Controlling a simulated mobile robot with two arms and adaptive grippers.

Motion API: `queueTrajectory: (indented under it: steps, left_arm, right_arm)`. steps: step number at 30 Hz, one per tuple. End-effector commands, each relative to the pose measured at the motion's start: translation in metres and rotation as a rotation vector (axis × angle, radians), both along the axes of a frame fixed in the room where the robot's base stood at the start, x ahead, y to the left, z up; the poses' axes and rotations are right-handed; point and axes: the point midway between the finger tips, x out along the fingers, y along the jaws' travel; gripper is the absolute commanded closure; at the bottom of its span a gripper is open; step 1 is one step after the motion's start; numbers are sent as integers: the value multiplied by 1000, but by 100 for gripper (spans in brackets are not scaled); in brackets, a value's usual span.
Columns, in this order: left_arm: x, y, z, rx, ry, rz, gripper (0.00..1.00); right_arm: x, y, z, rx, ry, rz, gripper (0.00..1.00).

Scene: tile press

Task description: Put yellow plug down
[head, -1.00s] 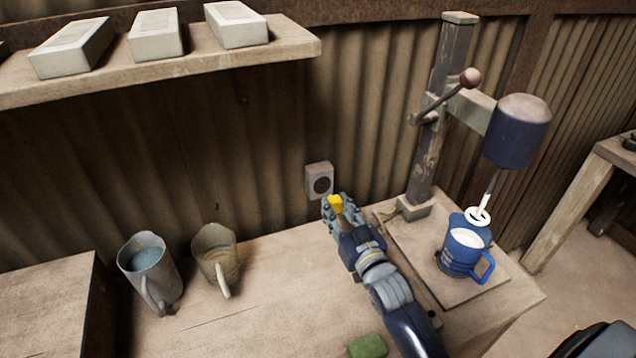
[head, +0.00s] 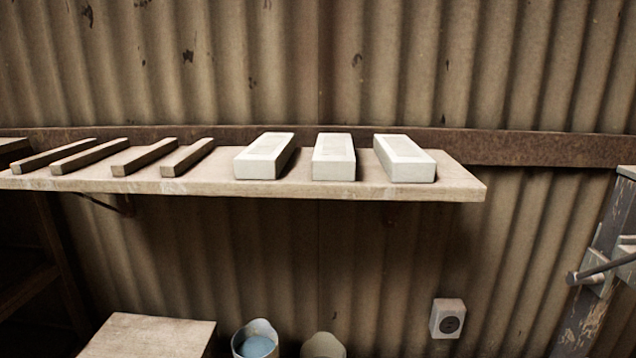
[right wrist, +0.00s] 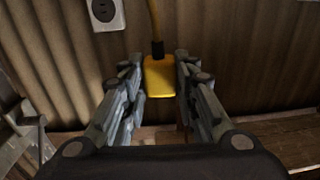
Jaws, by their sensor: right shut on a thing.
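The yellow plug (right wrist: 160,80) shows in the right wrist view, with a dark collar and a yellow cable running up from it. My right gripper (right wrist: 158,66) is shut on the plug, with a finger on each side of it. The wall socket (head: 447,318) is a pale box with a dark round face, low at the right in the head view. It also shows at the top left of the right wrist view (right wrist: 104,11), apart from the plug. Neither gripper shows in the head view, and my left gripper is not in view.
A wooden shelf (head: 230,188) holds several dark bars and pale blocks (head: 334,156). Two mugs (head: 256,341) are cut off at the bottom, beside a wooden surface (head: 150,336). Part of the press (head: 590,285) stands at the right edge. The corrugated wall is behind.

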Motion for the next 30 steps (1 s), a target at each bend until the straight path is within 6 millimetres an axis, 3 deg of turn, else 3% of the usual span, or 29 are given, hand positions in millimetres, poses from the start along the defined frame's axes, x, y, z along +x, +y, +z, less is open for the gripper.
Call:
queueTrajectory:
  steps: [5, 18, 30]
  left_arm:
    - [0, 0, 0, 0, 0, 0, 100]
    - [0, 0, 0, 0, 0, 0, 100]
    - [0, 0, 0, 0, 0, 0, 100]
  right_arm:
    - [-14, 2, -4, 2, 5, 1, 100]
    - [-74, 2, -26, 3, 3, 0, 100]
    - [-83, 2, -26, 0, -2, 6, 100]
